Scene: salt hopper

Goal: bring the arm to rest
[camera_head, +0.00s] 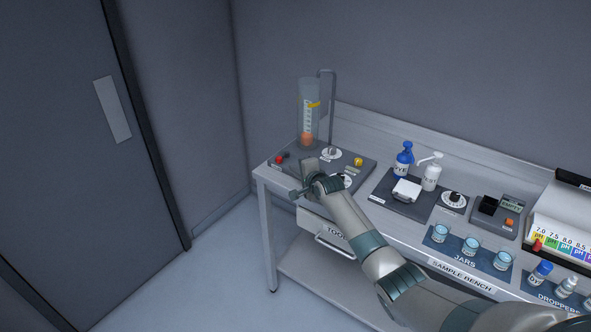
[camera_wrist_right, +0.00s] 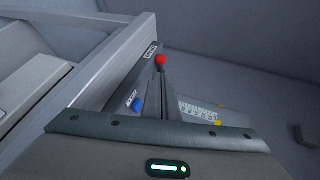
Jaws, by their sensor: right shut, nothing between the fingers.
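My right arm reaches in from the lower right in the head view. Its gripper (camera_head: 306,180) hangs over the front left part of the bench, by the dark base plate (camera_head: 366,163) of the clear graduated cylinder (camera_head: 309,100). The gripper is shut with nothing in it. In the right wrist view the closed fingers (camera_wrist_right: 161,82) point towards a red knob (camera_wrist_right: 160,60); whether they touch it cannot be told. The red knob also shows in the head view (camera_head: 279,158) at the plate's left end. My left gripper is not in view.
The bench (camera_head: 262,175) carries blue and white pump bottles (camera_head: 403,160), several jars (camera_head: 470,245), droppers (camera_head: 541,271) and a pH chart (camera_head: 570,240) to the right. A drawer (camera_head: 325,232) sits below the gripper. The floor (camera_head: 215,285) at left is clear, beside a door (camera_head: 75,150).

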